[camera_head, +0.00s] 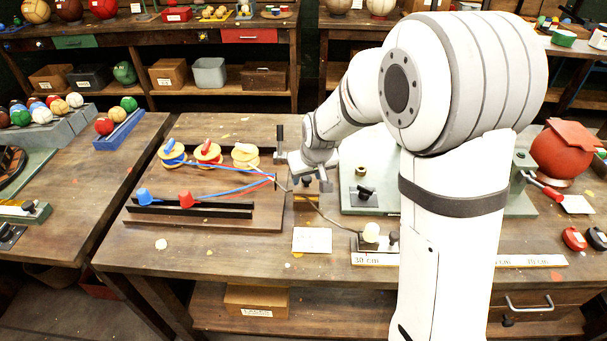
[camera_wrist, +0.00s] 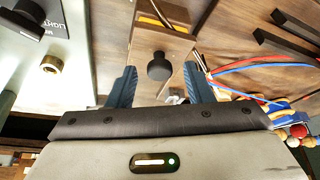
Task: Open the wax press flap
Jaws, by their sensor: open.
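The wax press appears to be a small wooden block (camera_head: 306,204) with a black knob, right of the thread board; its flap seems to be the wooden face bearing the knob. In the wrist view the wooden block (camera_wrist: 172,45) lies ahead, with its black knob (camera_wrist: 160,68) pointing at the camera. My gripper (camera_head: 311,176) is over the block. In the wrist view my gripper (camera_wrist: 160,76) is open, one blue finger on each side of the knob, with gaps showing. The flap looks closed, but its edges are hard to make out.
A board with yellow spools (camera_head: 208,153), blue and red threads and a black rail (camera_head: 190,208) lies left. A green-grey plate (camera_head: 372,200) with a black knob is right. A white card (camera_head: 312,240) lies in front.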

